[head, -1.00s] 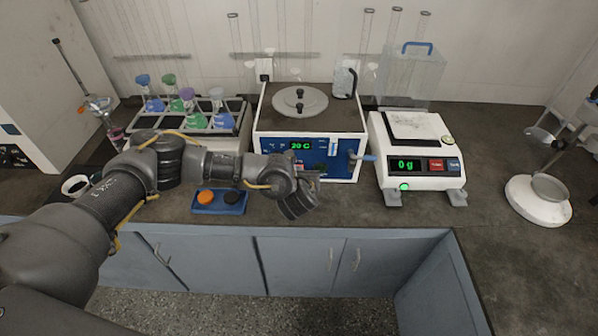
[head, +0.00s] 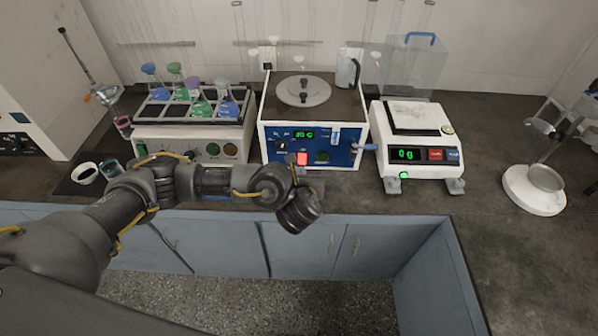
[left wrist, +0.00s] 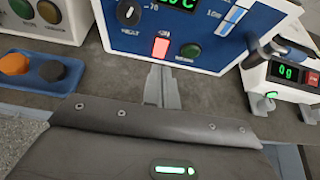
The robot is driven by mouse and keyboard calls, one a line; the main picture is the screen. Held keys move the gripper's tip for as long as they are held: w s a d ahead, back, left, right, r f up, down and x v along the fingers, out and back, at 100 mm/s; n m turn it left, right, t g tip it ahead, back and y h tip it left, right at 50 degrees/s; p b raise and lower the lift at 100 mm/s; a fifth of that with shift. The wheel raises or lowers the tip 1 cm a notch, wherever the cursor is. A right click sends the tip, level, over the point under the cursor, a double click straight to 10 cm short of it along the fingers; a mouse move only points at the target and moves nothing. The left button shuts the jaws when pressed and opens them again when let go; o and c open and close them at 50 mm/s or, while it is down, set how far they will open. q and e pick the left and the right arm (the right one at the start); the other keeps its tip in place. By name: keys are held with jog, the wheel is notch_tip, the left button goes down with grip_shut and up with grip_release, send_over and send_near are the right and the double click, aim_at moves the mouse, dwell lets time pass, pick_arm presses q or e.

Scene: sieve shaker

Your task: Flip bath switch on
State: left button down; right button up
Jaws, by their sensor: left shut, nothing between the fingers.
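The water bath (head: 349,115) is a white box with a blue front panel and a green display reading about 20 °C. Its red rocker switch (head: 302,158) looks bright on the lower panel; in the left wrist view the switch (left wrist: 160,47) is bright red-orange, between a black knob and a green round button. My left gripper (left wrist: 162,72) is shut and empty, its fingertips pointing at the panel just below the switch. Whether they touch the panel I cannot tell. My right gripper is out of view.
A shaker with several flasks (head: 192,105) stands left of the bath. A balance (head: 420,172) reading 0 g stands close on its right. A blue base with orange and black knobs (left wrist: 15,64) lies at left. A pipe-like handle (head: 366,147) juts from the bath's right side.

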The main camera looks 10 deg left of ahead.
pick_arm(q)
jog(key=v, duration=0.3)
jog(key=shift+s+r, duration=0.1)
jog(key=shift+r, duration=0.35)
jog(key=shift+d, duration=0.15)
